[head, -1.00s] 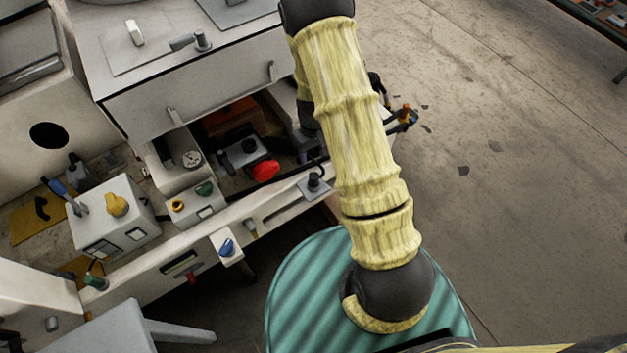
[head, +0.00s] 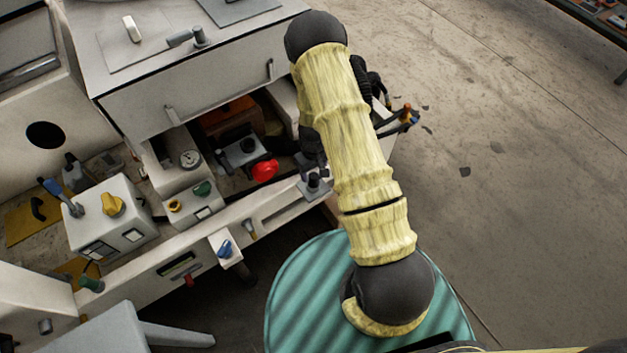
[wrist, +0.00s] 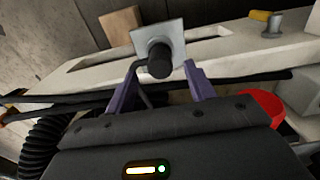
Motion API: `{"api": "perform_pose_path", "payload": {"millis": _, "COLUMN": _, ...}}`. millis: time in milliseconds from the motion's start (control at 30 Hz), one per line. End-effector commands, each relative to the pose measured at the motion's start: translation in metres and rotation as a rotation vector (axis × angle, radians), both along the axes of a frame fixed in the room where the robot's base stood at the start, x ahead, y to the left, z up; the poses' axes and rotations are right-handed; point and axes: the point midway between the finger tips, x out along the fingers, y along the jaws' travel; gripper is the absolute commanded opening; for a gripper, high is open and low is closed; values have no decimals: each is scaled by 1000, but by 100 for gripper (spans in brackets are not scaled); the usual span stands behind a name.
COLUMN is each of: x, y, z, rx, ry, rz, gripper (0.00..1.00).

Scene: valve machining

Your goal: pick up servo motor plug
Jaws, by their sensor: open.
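The servo motor plug (head: 313,181), a dark round piece on a square grey plate, stands on the machine's pale front rail in the head view. In the wrist view the plug (wrist: 159,58) is straight ahead, with its knob towards me and the plate (wrist: 172,35) behind it. My gripper (wrist: 161,66) is open, its two purple fingers on either side of the plug. I cannot tell whether they touch it. In the head view my dark gripper (head: 312,150) is close behind the plug, partly hidden by my arm.
A red knob (head: 264,170) is left of the plug and also shows in the wrist view (wrist: 262,105). Dark cables (wrist: 60,99) cross behind the fingers. A blue knob (head: 225,248) sits on the rail. A green ribbed drum top (head: 300,290) is below my arm.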

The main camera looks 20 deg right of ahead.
Motion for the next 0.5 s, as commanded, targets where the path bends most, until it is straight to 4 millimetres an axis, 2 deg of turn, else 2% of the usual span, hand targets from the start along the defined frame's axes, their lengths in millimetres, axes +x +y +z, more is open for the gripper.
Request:
{"api": "perform_pose_path", "payload": {"millis": 333, "x": -2, "y": 0, "z": -44, "rx": 0, "ry": 2, "rz": -2, "gripper": 54}}
{"api": "perform_pose_path", "payload": {"millis": 500, "x": -1, "y": 0, "z": -52, "rx": 0, "ry": 0, "rz": 0, "gripper": 54}}
